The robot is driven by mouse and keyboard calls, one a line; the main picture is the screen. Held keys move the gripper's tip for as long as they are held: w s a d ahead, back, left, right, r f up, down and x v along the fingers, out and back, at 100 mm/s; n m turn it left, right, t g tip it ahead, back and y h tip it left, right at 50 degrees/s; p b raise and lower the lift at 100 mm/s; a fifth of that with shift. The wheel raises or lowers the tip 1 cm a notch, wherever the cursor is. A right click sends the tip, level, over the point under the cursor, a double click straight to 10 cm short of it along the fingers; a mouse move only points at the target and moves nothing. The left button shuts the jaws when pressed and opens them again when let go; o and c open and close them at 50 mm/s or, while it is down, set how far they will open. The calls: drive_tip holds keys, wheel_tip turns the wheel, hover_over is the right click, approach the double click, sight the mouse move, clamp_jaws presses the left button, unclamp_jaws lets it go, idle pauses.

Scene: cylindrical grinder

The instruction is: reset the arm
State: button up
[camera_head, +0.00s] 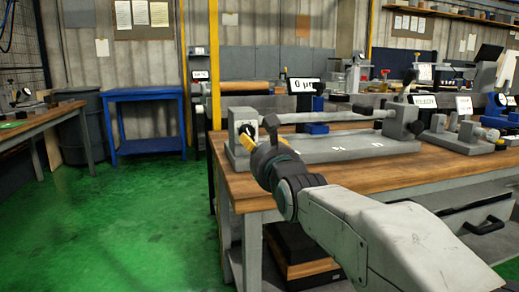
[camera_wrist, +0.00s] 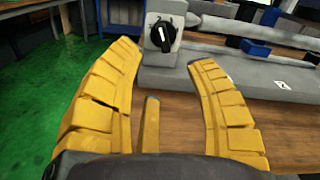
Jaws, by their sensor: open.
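My gripper (camera_head: 263,138) is at the end of my outstretched arm, over the front left part of the wooden workbench in the head view. In the wrist view its two yellow fingers (camera_wrist: 165,60) are spread apart with nothing between them. A black rotary knob (camera_wrist: 163,33) on the grey end block of the bench fixture (camera_head: 325,150) shows just beyond the fingertips. In the head view my gripper partly covers that end block. I cannot tell whether a fingertip touches it.
The workbench (camera_head: 240,188) carries the fixture, a display reading 0 µm (camera_head: 303,86) and several instruments at the right. A blue table (camera_head: 146,150) and a dark barrel (camera_head: 84,125) stand at the back left. The green floor (camera_head: 120,230) at the left is clear.

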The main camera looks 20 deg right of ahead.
drive_tip(key=shift+s, duration=0.15)
drive_tip(key=s+r+n+g+p, duration=0.4)
drive_tip(key=s+n+p, duration=0.6)
drive_tip(key=p, duration=0.4)
drive_tip(key=s+r+n+g+p, duration=0.3)
drive_tip(key=s+n+g+p, duration=0.2)
drive_tip(key=s+n+p, duration=0.6)
drive_tip(key=s+r+n+g+p, duration=0.4)
drive_tip(key=s+n+p, duration=0.6)
drive_tip(key=p, duration=0.7)
drive_tip(key=shift+s+r+n+g, duration=0.35)
drive_tip(key=shift+s+g, duration=0.45)
drive_tip(key=shift+s, duration=0.35)
drive_tip(key=shift+o, duration=0.3)
